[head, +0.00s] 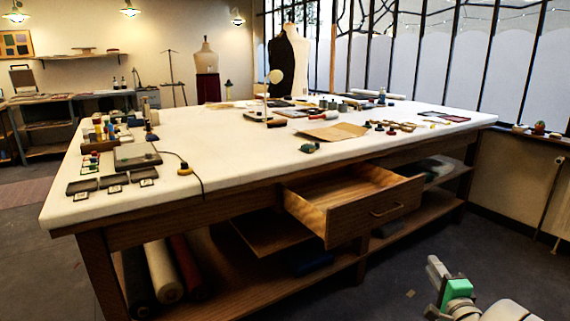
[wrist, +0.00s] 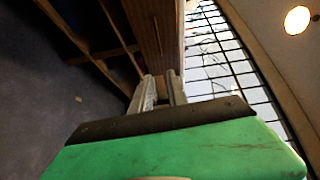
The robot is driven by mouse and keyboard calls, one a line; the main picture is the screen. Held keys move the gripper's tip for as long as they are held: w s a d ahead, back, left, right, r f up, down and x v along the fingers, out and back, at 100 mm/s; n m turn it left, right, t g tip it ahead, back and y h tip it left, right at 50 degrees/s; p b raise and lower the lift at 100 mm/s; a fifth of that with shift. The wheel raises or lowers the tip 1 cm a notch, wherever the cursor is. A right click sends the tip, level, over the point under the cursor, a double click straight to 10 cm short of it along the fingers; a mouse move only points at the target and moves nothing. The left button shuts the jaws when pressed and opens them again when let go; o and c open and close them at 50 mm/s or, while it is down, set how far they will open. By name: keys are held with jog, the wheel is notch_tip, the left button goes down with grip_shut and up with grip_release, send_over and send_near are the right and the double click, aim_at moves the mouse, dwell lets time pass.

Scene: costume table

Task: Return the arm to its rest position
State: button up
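My gripper (head: 432,285) is at the lower right of the head view, in front of the table and below the level of its top. In the wrist view its two grey fingers (wrist: 162,85) stand apart with a narrow gap and nothing visible between them. The green part of the gripper fills the bottom of that view. A wooden drawer (head: 375,209) is pulled out of the table, and its inside looks empty where visible. The drawer's front panel (wrist: 155,38) also shows beyond the fingers in the wrist view. My gripper appears apart from the drawer.
The white-topped table (head: 240,170) holds many small sewing items, trays and a brown sheet (head: 333,132). Fabric rolls (head: 163,272) lie on the lower shelf at left. Windows and a low sill (head: 540,138) line the right side. The floor (head: 400,290) in front of the drawer is mostly clear.

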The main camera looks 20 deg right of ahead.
jog(key=w+a+r+n+g+y+p, duration=0.2)
jog(key=w+a+r+n+y+p, duration=0.15)
jog(key=a, duration=0.55)
jog(key=w+a+r+n+g+y+p, duration=0.2)
jog(key=w+a+n+p, duration=0.25)
jog(key=a, duration=0.55)
jog(key=w+a+r+n+g+y+p, duration=0.25)
jog(key=w+a+n+p, duration=0.2)
jog(key=a, duration=0.45)
jog(key=s+a+r+n+g+p, duration=0.3)
jog(key=s+a+r+n+p, duration=0.2)
jog(key=s+a, duration=0.3)
jog(key=s+a+r+n+g+p, duration=0.3)
jog(key=s+a+r+n+p, duration=0.2)
jog(key=s+a, duration=0.4)
jog(key=shift+r+h+p, duration=0.4)
jog(key=shift+r+p, duration=0.3)
jog(key=shift+p, duration=0.55)
